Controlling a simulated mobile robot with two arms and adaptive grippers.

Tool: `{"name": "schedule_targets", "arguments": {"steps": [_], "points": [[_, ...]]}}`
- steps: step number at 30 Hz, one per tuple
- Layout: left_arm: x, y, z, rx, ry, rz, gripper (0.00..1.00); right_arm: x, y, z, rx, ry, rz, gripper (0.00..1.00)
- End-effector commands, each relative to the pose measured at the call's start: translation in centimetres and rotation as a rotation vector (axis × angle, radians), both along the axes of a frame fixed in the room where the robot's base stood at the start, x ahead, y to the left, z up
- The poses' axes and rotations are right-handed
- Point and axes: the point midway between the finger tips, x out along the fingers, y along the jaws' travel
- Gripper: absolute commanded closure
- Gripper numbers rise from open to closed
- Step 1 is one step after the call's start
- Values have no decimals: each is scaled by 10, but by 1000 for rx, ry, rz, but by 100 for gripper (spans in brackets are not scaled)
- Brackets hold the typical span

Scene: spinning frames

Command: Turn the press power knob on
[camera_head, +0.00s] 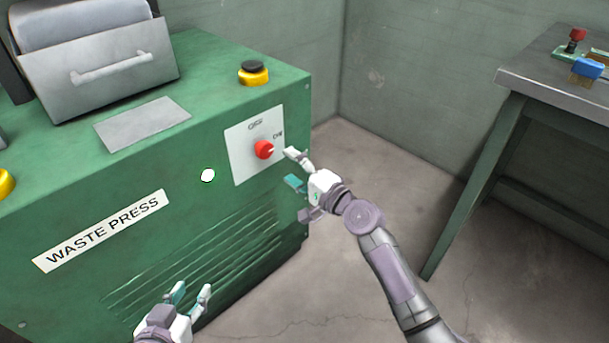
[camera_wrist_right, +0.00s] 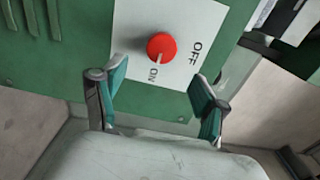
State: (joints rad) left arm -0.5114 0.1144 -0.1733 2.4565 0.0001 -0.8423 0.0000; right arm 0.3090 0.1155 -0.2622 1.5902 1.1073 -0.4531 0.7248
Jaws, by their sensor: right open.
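The red power knob (camera_head: 263,149) sits on a white plate (camera_head: 243,165) on the front of the green waste press (camera_head: 200,130). The plate is marked OFF and ON. The knob's white pointer mark faces the ON label in both views; the knob (camera_wrist_right: 161,46) is also clear in the right wrist view. My right gripper (camera_head: 291,168) is open just to the right of the plate, apart from the knob. In the wrist view its fingers (camera_wrist_right: 160,82) stand to either side below the knob, with nothing between them. My left gripper (camera_head: 191,294) is open and empty, low before the press.
A small white lamp with a green rim (camera_head: 208,175) is left of the plate. A yellow button with a dark top (camera_head: 253,73) stands on the press. A metal table (camera_head: 540,75) at right bears a red-topped device and a blue object (camera_head: 587,68). Floor between is clear.

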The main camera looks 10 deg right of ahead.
Motion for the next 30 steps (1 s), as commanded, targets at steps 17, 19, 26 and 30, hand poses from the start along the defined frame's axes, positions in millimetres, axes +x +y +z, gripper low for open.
{"name": "schedule_targets", "arguments": {"steps": [17, 19, 26, 30], "points": [[0, 0, 0, 0, 1, 0, 60, -37, -27, 0, 1, 1, 0, 27], [0, 0, 0, 0, 1, 0, 60, -37, -27, 0, 1, 1, 0, 27], [0, 0, 0, -1, 1, 0, 60, -39, -27, -1, -10, -3, 0, 27], [0, 0, 0, -1, 0, 0, 60, -67, -22, -19, -177, -53, 6, 27]]}}
